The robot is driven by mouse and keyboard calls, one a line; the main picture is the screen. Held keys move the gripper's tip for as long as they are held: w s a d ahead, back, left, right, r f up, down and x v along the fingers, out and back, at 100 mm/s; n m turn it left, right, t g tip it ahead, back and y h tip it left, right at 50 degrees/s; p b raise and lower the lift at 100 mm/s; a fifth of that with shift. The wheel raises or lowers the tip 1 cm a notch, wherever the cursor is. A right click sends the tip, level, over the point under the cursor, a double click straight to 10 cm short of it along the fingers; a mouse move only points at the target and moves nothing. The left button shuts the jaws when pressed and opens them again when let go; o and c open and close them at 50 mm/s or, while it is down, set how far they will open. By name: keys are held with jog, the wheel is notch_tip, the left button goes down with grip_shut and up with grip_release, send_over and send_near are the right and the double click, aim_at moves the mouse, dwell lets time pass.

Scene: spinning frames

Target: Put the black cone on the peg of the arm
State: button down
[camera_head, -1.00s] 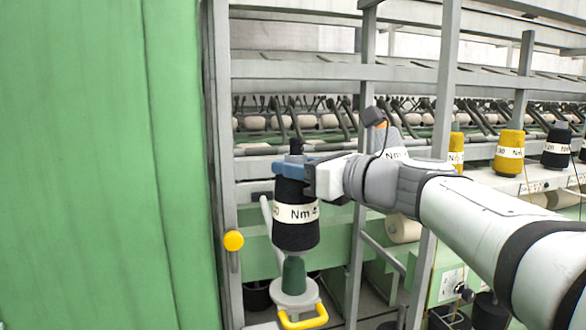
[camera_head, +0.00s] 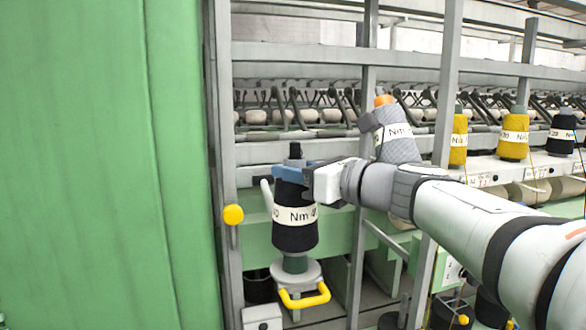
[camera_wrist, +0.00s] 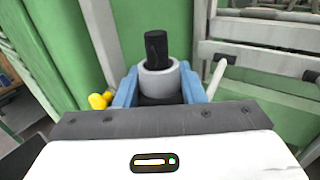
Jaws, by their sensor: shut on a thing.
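The black cone (camera_head: 294,233) with a white "Nm" label hangs upright in my gripper (camera_head: 292,172). The blue fingers are shut around its upper end, and its dark tip shows above them. In the wrist view the cone's black tip (camera_wrist: 156,48) and a grey ring stand between the blue fingers of my gripper (camera_wrist: 157,88). Directly below the cone is the green peg (camera_head: 295,264) on a round grey base, the arm (camera_head: 293,277), with a yellow handle. Only a short part of the peg shows under the cone; the rest is hidden. I cannot tell whether the cone rests on the base.
A grey upright post (camera_head: 223,120) with a yellow knob (camera_head: 233,215) stands close to the left, beside a green panel (camera_head: 100,160). A grey cone (camera_head: 397,145) stands behind my arm. Yellow cones (camera_head: 514,143) and another black cone (camera_head: 560,142) stand at the right.

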aim_at(297, 191)
jog(key=shift+f+b, duration=1.35)
jog(key=shift+f, duration=0.4)
jog(key=c, duration=0.9)
grip_release()
jog(key=shift+o, duration=0.2)
jog(key=shift+f, duration=0.1)
jog(key=shift+s+d, duration=0.1)
jog(key=shift+d, duration=0.05)
jog(key=b+v, duration=0.1)
jog(key=v, duration=0.6)
jog(key=shift+s+d+b, duration=0.2)
jog(key=shift+b, duration=0.15)
